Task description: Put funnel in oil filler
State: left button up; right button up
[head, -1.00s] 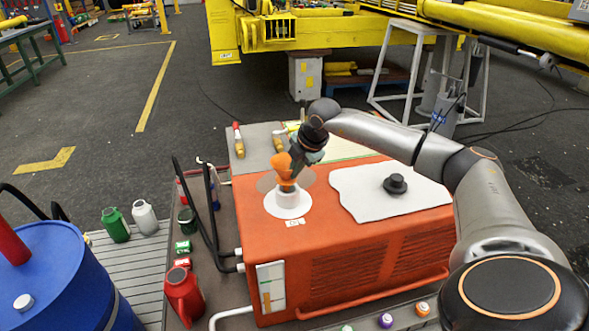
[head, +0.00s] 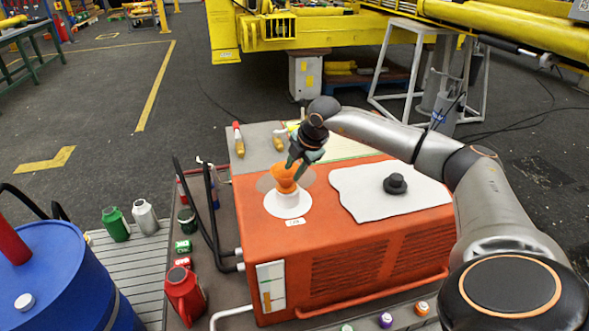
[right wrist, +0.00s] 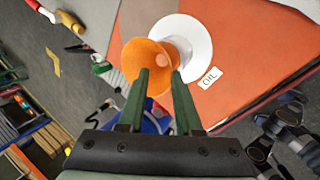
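The orange funnel (head: 284,176) stands upright, wide end up, on the white oil filler neck (head: 288,197) on top of the orange-red machine. Its lower end is hidden inside or behind the neck. The funnel also shows in the right wrist view (right wrist: 142,56), with the white disc around the filler (right wrist: 194,32) behind it. My right gripper (head: 297,172) is just above and to the right of the funnel. Its two green fingers are spread apart (right wrist: 161,72), with the funnel rim beyond their tips. They seem to hold nothing. My left gripper is not in view.
A black cap (head: 395,184) rests on a white cloth (head: 365,197) on the machine top. An "OIL" label (right wrist: 209,77) lies beside the filler. A red jug (head: 184,296), bottles and black hoses stand at the left. A blue drum (head: 60,280) is at lower left.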

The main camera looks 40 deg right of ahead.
jog(key=v, duration=1.2)
jog(key=a+f+n+t+y, duration=0.1)
jog(key=a+f+y, duration=0.3)
jog(key=a, duration=0.8)
jog(key=s+a+f+n+t+y, duration=0.1)
jog(key=a+f+t+y, duration=0.1)
jog(key=a+y, duration=0.75)
jog(key=a+f+n+t+y, duration=0.1)
jog(key=a+f+y, duration=0.2)
jog(key=a, duration=1.2)
jog(key=s+d+f+m+t+h, duration=0.2)
jog(key=f+m+t+h, duration=0.1)
jog(key=f+m+h, duration=0.3)
jog(key=s+d+f+m+t+h, duration=0.2)
jog(key=f+m+t+h, duration=0.15)
jog(key=f+m, duration=0.4)
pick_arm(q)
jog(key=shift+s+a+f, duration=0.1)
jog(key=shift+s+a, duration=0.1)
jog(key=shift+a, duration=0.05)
pick_arm(e)
jog(key=s+f+m+g+h, duration=0.3)
jog(key=s+f+g, duration=0.3)
jog(key=s+f, duration=0.6)
jog(key=shift+s+f+m+h, duration=0.3)
jog(key=shift+s+m, duration=0.35)
jog(key=shift+s, duration=0.15)
jog(key=shift+r+g, duration=0.1)
jog(key=shift+g, duration=0.15)
